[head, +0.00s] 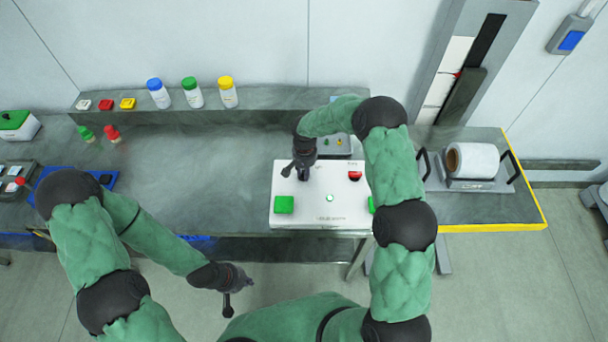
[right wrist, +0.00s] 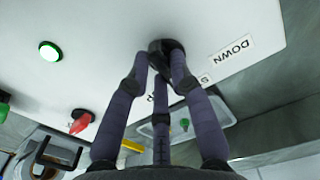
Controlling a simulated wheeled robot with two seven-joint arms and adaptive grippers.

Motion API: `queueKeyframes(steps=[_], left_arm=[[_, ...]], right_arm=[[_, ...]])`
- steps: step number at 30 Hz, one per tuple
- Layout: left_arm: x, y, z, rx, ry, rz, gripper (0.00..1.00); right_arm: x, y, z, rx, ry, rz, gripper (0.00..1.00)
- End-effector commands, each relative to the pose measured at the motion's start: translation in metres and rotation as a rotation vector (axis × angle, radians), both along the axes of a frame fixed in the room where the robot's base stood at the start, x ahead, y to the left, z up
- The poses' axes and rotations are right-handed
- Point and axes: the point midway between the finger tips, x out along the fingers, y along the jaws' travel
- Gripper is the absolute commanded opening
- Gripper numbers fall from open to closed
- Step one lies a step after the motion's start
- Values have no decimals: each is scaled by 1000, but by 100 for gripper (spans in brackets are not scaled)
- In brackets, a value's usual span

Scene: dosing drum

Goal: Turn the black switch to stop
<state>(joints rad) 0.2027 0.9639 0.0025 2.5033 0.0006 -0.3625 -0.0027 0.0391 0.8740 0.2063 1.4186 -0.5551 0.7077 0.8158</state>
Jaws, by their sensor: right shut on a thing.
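The white control box (head: 318,212) stands on the bench in the head view, and its white face (right wrist: 95,25) fills much of the right wrist view. The black switch (right wrist: 166,45) sits on this face between the fingers of my right gripper (right wrist: 161,62), which is shut on it. A "DOWN" label (right wrist: 232,48) lies beside it; other lettering is partly hidden by the fingers. In the head view my right gripper (head: 303,174) points down onto the box and hides the switch. My left gripper (head: 228,300) hangs before the bench, apart from the box; its opening is unclear.
A green button (head: 284,205), a red switch (head: 354,173) and a lit button (head: 329,198) share the box face. Bottles with blue, green and yellow caps (head: 226,95) stand on the back ledge. A paper roll (head: 475,160) lies right.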

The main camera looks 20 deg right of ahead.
Motion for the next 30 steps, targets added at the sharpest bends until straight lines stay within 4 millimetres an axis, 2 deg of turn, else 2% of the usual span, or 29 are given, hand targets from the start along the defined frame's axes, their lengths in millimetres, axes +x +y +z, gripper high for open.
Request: queueKeyframes(steps=[9, 24, 25, 27, 30], left_arm=[[0, 0, -10, 0, 0, 0, 0], [0, 0, -10, 0, 0, 0, 0], [0, 0, -10, 0, 0, 0, 0], [0, 0, -10, 0, 0, 0, 0], [0, 0, -10, 0, 0, 0, 0]], right_arm=[[1, -1, 0, 1, -1, 117, 0], [1, -1, 1, 0, -1, 137, 0], [1, -1, 1, 0, -1, 137, 25], [1, -1, 1, 0, -1, 137, 45], [1, -1, 1, 0, -1, 137, 46]])
